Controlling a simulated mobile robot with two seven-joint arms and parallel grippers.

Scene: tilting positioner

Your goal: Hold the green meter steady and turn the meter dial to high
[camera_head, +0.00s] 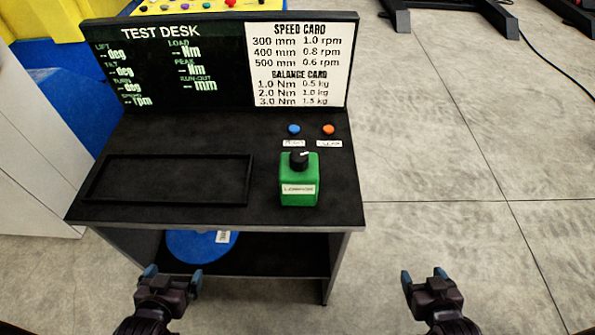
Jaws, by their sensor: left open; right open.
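The green meter (299,193) stands upright on the right part of the black desk top, near its front edge. A white label with small lettering is on its front. Its black dial (299,160) sits on top and has a small white mark; I cannot read its setting. My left gripper (173,272) is open and empty in front of the desk, low and to the left of the meter. My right gripper (424,275) is open and empty, to the right of the desk and apart from the meter.
The desk (150,215) carries an empty black tray (168,204) on the left and blue (294,129) and orange (328,129) buttons behind the meter. A display board (215,65) stands at the back. A blue disc (190,246) lies on the lower shelf.

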